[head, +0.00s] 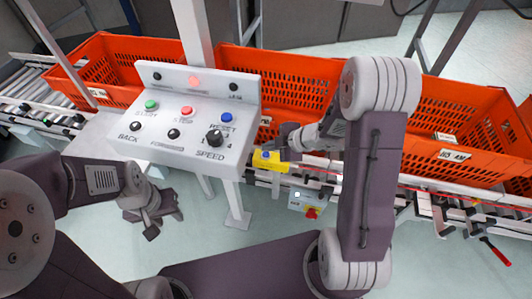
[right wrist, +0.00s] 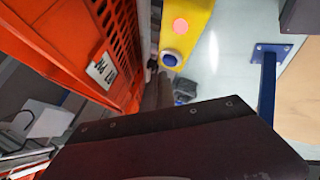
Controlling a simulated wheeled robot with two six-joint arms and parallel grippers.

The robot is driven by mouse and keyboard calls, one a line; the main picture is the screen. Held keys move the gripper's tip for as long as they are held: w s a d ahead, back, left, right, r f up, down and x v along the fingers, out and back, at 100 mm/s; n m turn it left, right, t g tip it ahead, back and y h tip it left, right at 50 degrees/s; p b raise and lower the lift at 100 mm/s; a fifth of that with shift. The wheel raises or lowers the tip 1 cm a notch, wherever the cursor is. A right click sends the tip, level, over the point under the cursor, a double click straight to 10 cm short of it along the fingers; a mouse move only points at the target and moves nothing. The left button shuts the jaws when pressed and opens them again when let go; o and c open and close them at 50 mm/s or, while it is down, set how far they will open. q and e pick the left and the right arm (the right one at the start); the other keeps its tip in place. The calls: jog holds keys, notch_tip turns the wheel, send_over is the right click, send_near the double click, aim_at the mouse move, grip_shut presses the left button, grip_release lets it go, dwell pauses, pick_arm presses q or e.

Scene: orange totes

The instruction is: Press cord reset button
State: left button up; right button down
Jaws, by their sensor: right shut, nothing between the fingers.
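A yellow box (head: 270,160) sits on the conveyor's near side rail, in front of the middle orange tote. In the right wrist view the yellow box (right wrist: 185,38) shows a round blue button (right wrist: 172,58) on its end and an orange-red lamp. The blue button is not clear in the head view. My right gripper (head: 284,140) is shut and empty, close above the yellow box; I cannot tell whether it touches. A thin red cord (head: 440,190) runs along the rail to the right. My left gripper (head: 160,220) hangs open and empty below the control panel.
A white control panel (head: 195,115) on a post stands left of the yellow box, with green, red and blue buttons and knobs. Orange totes (head: 450,110) line the conveyor behind. A grey box with a red knob (head: 312,213) hangs below the rail. The floor in front is clear.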

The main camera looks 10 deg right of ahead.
aim_at(269, 155)
dwell(0.7)
jog(key=shift+f, duration=0.45)
jog(key=shift+f+b, duration=0.45)
jog(key=shift+b, duration=0.15)
jog(key=shift+r, duration=0.1)
dwell(0.5)
jog(key=shift+r+p, duration=0.8)
jog(key=shift+p, duration=0.2)
notch_tip(269, 155, up, 5)
jog(key=p, duration=0.5)
jog(key=shift+r, duration=0.1)
